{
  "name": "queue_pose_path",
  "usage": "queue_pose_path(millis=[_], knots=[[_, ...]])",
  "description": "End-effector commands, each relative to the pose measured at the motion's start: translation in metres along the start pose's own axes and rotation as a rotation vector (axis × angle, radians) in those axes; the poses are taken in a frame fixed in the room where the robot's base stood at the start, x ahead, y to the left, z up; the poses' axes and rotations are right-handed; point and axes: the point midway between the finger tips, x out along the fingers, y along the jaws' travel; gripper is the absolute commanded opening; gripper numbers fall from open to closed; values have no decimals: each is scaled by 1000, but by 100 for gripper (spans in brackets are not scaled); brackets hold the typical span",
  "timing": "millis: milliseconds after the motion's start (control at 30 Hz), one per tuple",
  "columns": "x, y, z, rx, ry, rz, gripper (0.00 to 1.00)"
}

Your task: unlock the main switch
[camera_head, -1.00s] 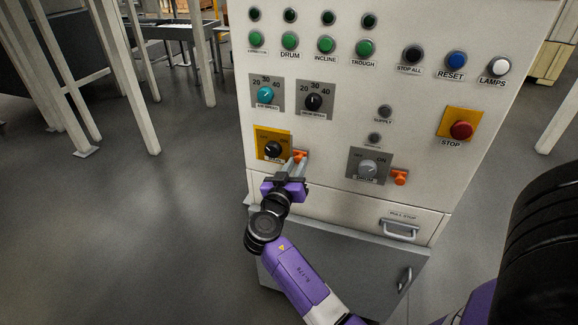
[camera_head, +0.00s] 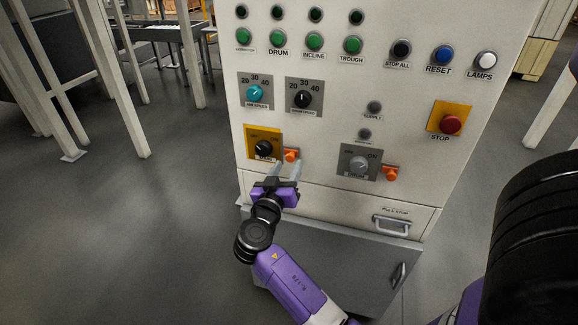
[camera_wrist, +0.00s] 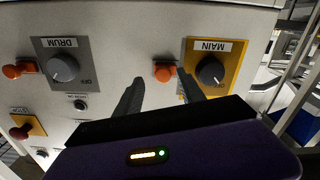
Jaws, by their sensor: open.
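The main switch (camera_head: 263,148) is a black knob on a yellow plate at the lower left of the cabinet front. It also shows in the wrist view (camera_wrist: 211,72), its label reading MAIN upside down. An orange lock piece (camera_head: 291,155) sits beside the plate, on its right in the head view; in the wrist view this orange piece (camera_wrist: 164,73) lies just beyond the fingertips. My gripper (camera_head: 287,168) is open and points at the panel just below the orange piece. In the wrist view the fingers (camera_wrist: 160,85) are spread with nothing between them. Whether a fingertip touches the panel cannot be told.
The grey DRUM switch (camera_head: 359,165) with its own orange piece (camera_head: 390,173) is to the right. A red STOP button (camera_head: 450,124) is above it. Below are a drawer handle (camera_head: 391,225) and a grey cabinet door. Open floor lies left.

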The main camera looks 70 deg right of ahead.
Motion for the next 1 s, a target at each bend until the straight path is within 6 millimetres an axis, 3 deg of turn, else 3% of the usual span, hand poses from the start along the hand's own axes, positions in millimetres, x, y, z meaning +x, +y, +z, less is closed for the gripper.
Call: queue_pose_path(millis=[200,400,1000], knots=[[-37,-1,2,-1,2,-3,46],[-55,0,1,-1,0,-1,46],[-57,0,0,-1,0,0,46]])
